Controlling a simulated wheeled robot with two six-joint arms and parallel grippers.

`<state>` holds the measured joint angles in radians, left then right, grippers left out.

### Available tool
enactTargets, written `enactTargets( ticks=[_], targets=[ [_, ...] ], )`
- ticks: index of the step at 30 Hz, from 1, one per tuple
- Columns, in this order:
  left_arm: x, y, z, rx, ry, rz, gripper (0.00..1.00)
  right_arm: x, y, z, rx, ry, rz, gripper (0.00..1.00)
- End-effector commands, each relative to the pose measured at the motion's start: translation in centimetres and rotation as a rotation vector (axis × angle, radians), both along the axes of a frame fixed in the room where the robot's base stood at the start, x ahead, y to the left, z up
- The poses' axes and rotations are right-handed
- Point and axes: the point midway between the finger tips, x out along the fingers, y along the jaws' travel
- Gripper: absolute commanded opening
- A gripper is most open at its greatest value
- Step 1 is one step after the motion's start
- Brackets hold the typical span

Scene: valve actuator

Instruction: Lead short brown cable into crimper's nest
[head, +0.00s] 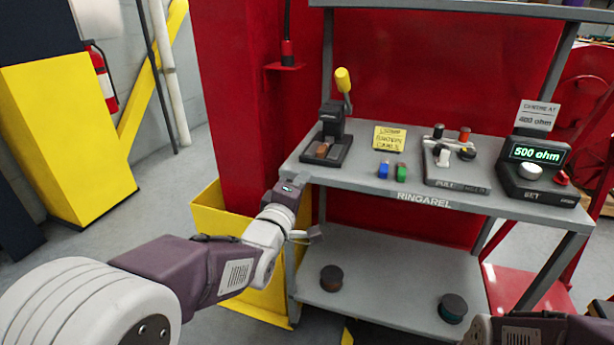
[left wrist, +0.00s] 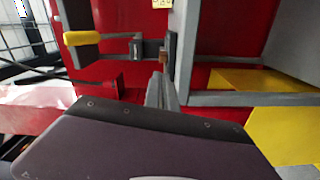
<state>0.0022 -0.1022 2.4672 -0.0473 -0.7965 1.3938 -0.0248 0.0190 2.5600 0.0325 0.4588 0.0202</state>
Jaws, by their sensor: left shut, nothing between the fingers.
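The crimper (head: 333,138), black with a raised yellow-tipped lever, stands at the left end of the bench top. A small brown piece (head: 322,150) shows on its base; I cannot tell whether it is the nest or the short brown cable. In the left wrist view the crimper (left wrist: 150,48) appears turned on its side, its yellow handle at the left. My left gripper (head: 303,178) is at the bench's front left corner, below and in front of the crimper. Its fingers (left wrist: 161,92) are shut and empty. My right arm shows only at the bottom right; its gripper is out of view.
A blue piece (head: 383,169) and a green piece (head: 401,171) sit right of the crimper, before a yellow sign (head: 389,137). A pull tester (head: 450,165) and an ohm meter (head: 540,170) stand further right. Two dark spools lie on the lower shelf (head: 385,280).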

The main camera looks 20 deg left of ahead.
Motion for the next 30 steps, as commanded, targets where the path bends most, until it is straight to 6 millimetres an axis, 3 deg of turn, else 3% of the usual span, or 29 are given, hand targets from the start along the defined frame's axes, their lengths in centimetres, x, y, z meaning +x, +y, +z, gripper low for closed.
enactTargets(
  ticks=[6,10,12,20,30],
  targets=[
    [2.2,0.0,0.4,-0.613,0.012,-0.003,0.00,0.0,0.0,-0.7,0.000,0.000,0.000,0.39],
    [3.8,-0.1,0.2,-0.834,0.018,-0.005,0.00,0.0,0.0,-1.4,0.000,0.000,0.000,0.39],
    [4.7,-0.2,-0.5,-0.835,0.021,-0.007,0.00,0.0,0.0,-1.9,0.000,0.000,0.000,0.39],
    [5.3,-0.3,-0.7,-0.831,0.031,-0.003,0.00,0.0,0.0,-1.5,0.000,0.000,0.000,0.39],
    [9.8,-0.4,-0.6,-0.830,0.031,-0.003,0.00,0.0,0.0,-0.2,0.000,0.000,0.000,0.39]
  ],
)
